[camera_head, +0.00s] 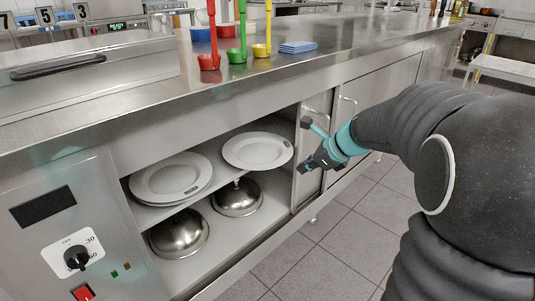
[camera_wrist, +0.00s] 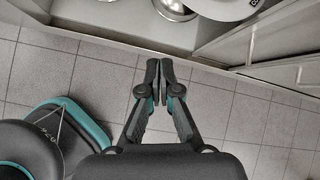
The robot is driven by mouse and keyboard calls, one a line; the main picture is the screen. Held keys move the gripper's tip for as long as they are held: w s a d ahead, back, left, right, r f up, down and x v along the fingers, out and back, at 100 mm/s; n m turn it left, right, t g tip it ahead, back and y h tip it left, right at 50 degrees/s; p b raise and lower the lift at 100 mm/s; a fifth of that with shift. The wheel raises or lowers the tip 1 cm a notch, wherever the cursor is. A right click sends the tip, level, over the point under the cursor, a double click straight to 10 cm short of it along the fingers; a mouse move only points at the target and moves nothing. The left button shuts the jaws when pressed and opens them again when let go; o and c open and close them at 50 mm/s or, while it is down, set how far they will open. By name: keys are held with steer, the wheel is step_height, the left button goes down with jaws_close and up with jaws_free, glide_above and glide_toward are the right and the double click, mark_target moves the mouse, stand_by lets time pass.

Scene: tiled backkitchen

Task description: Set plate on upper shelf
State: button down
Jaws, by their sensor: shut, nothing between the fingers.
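A white plate (camera_head: 257,150) lies flat on the upper shelf (camera_head: 150,214) of the open cabinet, on the right side. Left of it, white plates (camera_head: 172,180) lie stacked on the same shelf. My gripper (camera_head: 305,166) is outside the cabinet, just right of the opening and in front of the sliding door. In the wrist view my gripper (camera_wrist: 159,72) is shut with its fingertips together and empty, above the tiled floor. Part of a white plate (camera_wrist: 218,8) shows at the top edge there, apart from the fingers.
Two metal domes (camera_head: 180,234) (camera_head: 237,198) stand on the lower shelf. The cabinet door (camera_head: 313,150) bounds the opening on the right. Ladles in coloured cups (camera_head: 238,56) and blue cloths (camera_head: 298,47) are on the counter (camera_head: 330,62). The floor (camera_head: 345,232) in front is clear.

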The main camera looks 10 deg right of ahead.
steer(key=w+a+f+m+b, duration=0.1)
steer(key=w+a+f+m, duration=0.2)
steer(key=w+f, duration=0.5)
steer(key=shift+w+a+f+m, duration=0.3)
steer(key=shift+w+a+f, duration=0.1)
steer(key=shift+w, duration=1.9)
